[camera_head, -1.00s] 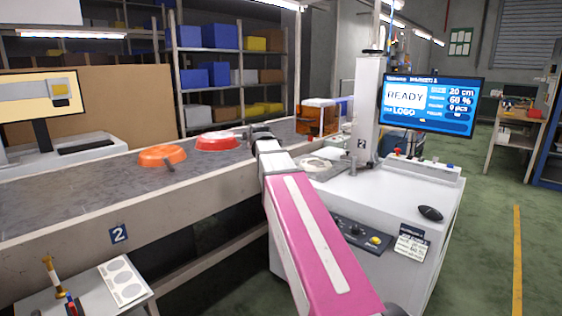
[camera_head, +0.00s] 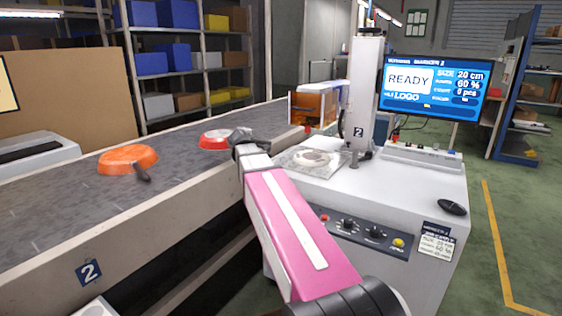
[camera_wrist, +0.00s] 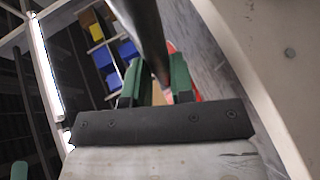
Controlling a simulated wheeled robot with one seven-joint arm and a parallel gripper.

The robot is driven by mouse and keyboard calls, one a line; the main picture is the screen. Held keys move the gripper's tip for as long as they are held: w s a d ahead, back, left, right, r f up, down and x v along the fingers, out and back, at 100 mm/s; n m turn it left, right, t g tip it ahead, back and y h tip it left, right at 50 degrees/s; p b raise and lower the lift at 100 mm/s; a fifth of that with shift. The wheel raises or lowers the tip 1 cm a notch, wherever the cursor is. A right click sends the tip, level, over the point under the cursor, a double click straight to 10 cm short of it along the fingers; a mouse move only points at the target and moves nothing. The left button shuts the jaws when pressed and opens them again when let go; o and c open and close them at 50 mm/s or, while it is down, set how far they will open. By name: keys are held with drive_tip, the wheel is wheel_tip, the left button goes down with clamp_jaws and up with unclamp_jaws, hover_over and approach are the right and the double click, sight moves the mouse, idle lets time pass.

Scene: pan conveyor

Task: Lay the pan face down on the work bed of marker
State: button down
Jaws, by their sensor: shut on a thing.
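My gripper (camera_head: 242,137) is over the conveyor belt, shut on the dark handle of the red pan (camera_head: 214,140). In the wrist view, the dark handle (camera_wrist: 146,35) runs between the green fingers of my gripper (camera_wrist: 160,80), with a little of the red pan (camera_wrist: 172,48) behind them. The pan lies to the left of my gripper; I cannot tell whether it touches the belt or which side faces up. The marker (camera_head: 362,100) shows READY on its screen (camera_head: 435,86).
An orange pan (camera_head: 127,160) with a dark handle lies on the conveyor belt (camera_head: 60,200) at the left. The marker cabinet has a front control panel (camera_head: 365,235) and a black mouse (camera_head: 452,207) on top.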

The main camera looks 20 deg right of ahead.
drive_tip(key=s+d+f+m+g+h, duration=0.2)
drive_tip(key=d+f+m+g+h, duration=0.3)
drive_tip(key=d+f+m+h, duration=0.15)
drive_tip(key=s+d+m+g+h, duration=0.1)
drive_tip(key=s+d+m+g, duration=0.6)
drive_tip(key=m+g, duration=0.7)
drive_tip(key=shift+n+g, duration=0.4)
drive_tip(key=shift+n, duration=0.05)
drive_tip(key=shift+w+d+f, duration=0.1)
drive_tip(key=shift+w+d, duration=1.25)
drive_tip(key=shift+d, duration=0.3)
drive_tip(key=shift+w+d, duration=1.35)
drive_tip(key=shift+d, duration=0.3)
drive_tip(key=shift+s+f, duration=0.1)
drive_tip(key=shift+f, duration=2)
drive_tip(key=shift+a+f, duration=0.1)
drive_tip(key=shift+f, duration=0.05)
drive_tip(key=c, duration=0.9)
unclamp_jaws()
